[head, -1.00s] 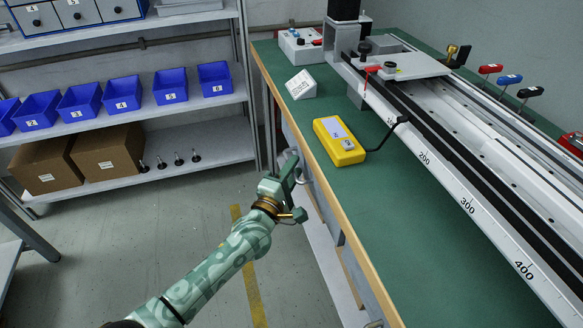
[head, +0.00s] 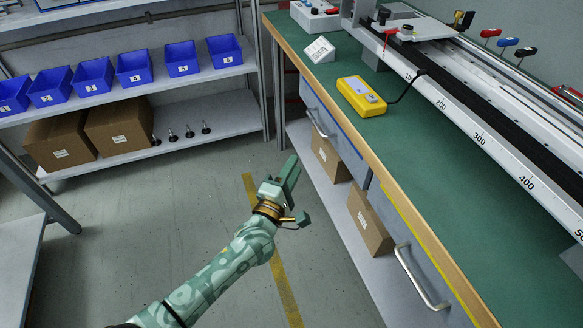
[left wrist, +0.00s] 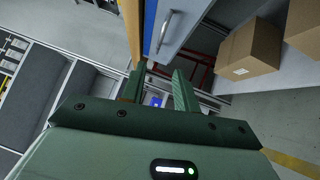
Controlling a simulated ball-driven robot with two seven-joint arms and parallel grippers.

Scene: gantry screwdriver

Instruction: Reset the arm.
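My left arm comes in from the lower left of the head view. Its green gripper (head: 286,174) hangs over the open floor, left of the green-topped workbench (head: 425,180). In the left wrist view the two fingers of this gripper (left wrist: 158,76) stand apart with nothing between them. The gripper touches nothing that I can see. My right gripper is in neither view.
A yellow box (head: 361,97) with a black cable lies on the bench beside the long scaled rail (head: 480,140). Drawer handles (head: 418,278) stick out from the bench front. A shelf with blue bins (head: 136,67) stands at left. The floor between is clear.

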